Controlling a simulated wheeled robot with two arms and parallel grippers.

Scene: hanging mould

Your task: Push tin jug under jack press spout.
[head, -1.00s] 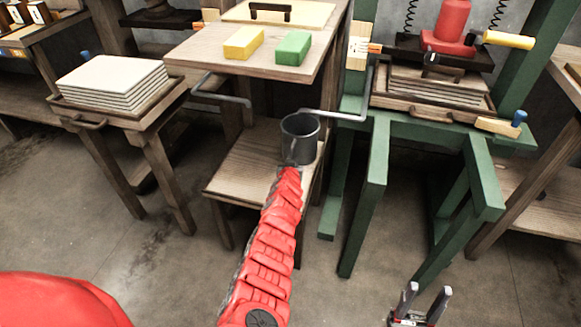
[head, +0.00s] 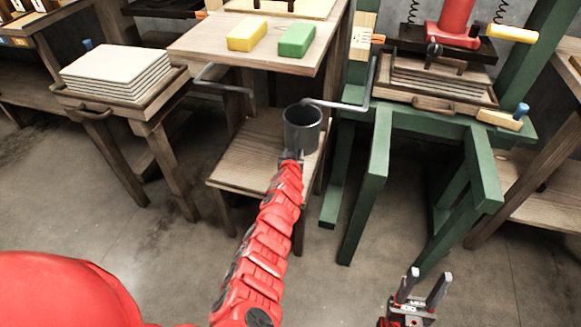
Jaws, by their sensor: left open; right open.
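The dark grey tin jug (head: 301,129) stands upright on the low wooden shelf, near its right side. The jack press (head: 455,25) stands on the green frame at the right. Its grey pipe spout (head: 335,105) reaches left from the press tray, and its end shows at the jug's far rim. I cannot tell exactly how far over the mouth it reaches. My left gripper (head: 291,157) is open, low at the near side of the jug, touching or almost touching it; its fingertips are partly hidden. My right gripper (head: 424,287) is open and empty above the floor, in front of the green frame.
Yellow (head: 247,35) and green (head: 297,40) blocks lie on the wooden table above the shelf. The shelf's left part is bare. Green legs stand right of the jug.

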